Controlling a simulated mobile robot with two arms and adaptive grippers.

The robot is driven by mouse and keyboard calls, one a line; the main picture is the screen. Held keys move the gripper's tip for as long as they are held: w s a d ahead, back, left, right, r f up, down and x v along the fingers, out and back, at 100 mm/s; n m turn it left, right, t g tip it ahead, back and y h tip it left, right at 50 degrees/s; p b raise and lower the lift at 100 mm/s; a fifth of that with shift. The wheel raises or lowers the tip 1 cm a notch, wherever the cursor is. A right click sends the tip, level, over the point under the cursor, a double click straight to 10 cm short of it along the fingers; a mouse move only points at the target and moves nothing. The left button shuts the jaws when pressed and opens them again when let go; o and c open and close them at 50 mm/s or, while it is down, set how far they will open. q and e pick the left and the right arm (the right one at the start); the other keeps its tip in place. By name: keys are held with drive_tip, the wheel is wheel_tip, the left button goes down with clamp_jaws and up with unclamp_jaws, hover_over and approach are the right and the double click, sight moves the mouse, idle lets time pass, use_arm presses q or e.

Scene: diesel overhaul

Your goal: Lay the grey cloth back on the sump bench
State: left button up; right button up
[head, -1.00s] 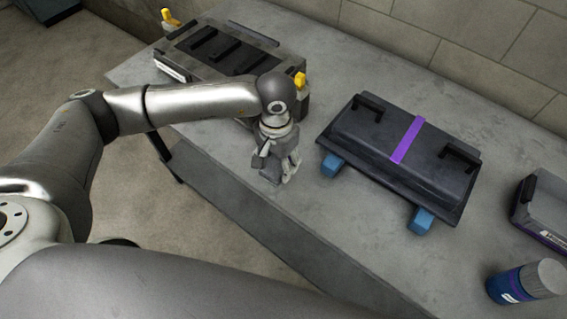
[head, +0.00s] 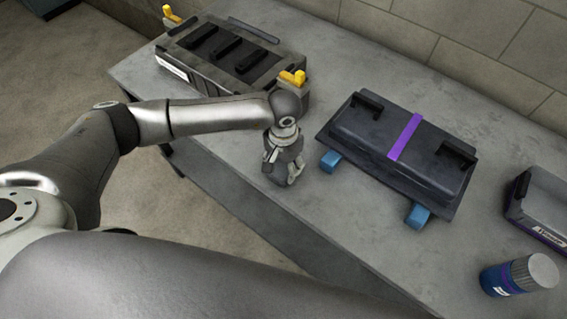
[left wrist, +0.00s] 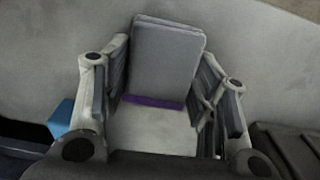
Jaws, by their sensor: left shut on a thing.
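My left gripper (head: 283,172) is over the front part of the grey bench (head: 240,158), left of the sump pan. In the left wrist view, the folded grey cloth (left wrist: 166,58) with a purple band along its near edge lies between the two fingers of the left gripper (left wrist: 160,105), which are shut on it. In the head view the cloth is mostly hidden by the gripper, and I cannot tell whether it touches the bench top. My right gripper is not in view.
A dark sump pan (head: 394,148) with a purple stripe rests on blue blocks (head: 330,161). A dark cover with yellow clips (head: 293,78) is at the back left. A blue can (head: 518,276) and a grey case (head: 542,208) are at the right. The bench front is clear.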

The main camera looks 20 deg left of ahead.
sight(284, 167)
use_arm(q)
drive_tip(key=o, duration=1)
drive_tip(key=shift+r+p, duration=0.15)
drive_tip(key=shift+p, duration=0.15)
drive_tip(key=shift+r, duration=0.25)
wheel_tip(284, 167, up, 12)
drive_tip(key=b, duration=0.3)
drive_tip(key=shift+f+b, duration=0.25)
drive_tip(key=shift+b, duration=0.1)
